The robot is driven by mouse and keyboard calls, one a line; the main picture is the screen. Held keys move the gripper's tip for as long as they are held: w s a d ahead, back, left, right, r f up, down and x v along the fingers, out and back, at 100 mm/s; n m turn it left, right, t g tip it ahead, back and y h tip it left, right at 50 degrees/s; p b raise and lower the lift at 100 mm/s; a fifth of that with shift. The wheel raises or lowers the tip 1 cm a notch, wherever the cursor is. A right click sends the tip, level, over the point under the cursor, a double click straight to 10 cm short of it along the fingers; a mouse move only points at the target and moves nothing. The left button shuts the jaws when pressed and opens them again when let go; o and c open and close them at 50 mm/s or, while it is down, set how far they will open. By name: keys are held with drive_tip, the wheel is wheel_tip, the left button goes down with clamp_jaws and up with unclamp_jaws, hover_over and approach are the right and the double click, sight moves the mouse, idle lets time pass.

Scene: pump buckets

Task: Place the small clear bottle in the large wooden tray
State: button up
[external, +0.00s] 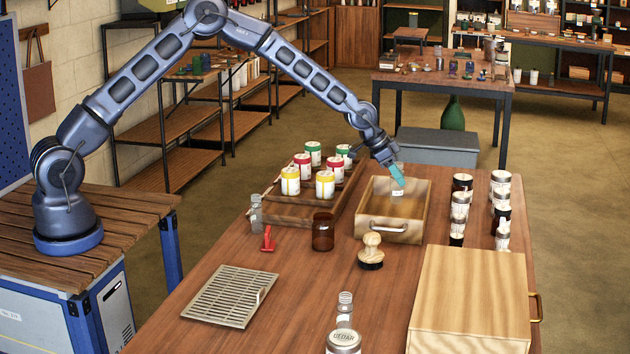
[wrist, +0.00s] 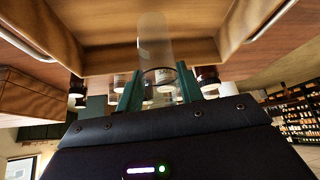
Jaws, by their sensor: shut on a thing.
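The small clear bottle (external: 398,192) is gripped by my gripper (external: 397,180), whose teal fingers point down over the large wooden tray (external: 371,227). In the external view the bottle is upright or nearly so, within the tray's outline. Whether its base touches the tray floor I cannot tell. In the wrist view the clear bottle (wrist: 153,42) sits between the two teal fingers of my gripper (wrist: 158,88), with pale wooden walls around it. The tray has a metal handle on its front.
A wooden rack (external: 290,212) of several lidded jars stands left of the tray. An amber jar (external: 323,232), a wooden stamp (external: 371,250) and another clear bottle (external: 256,213) stand nearby. Several dark-and-white jars (external: 460,205) line the right. A wooden box (external: 470,295) is at front right.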

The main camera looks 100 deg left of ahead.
sight(397, 188)
drive_tip(key=shift+f, duration=2.15)
drive_tip(key=o, duration=1)
drive_tip(key=shift+f, duration=0.1)
drive_tip(key=v, duration=1.2)
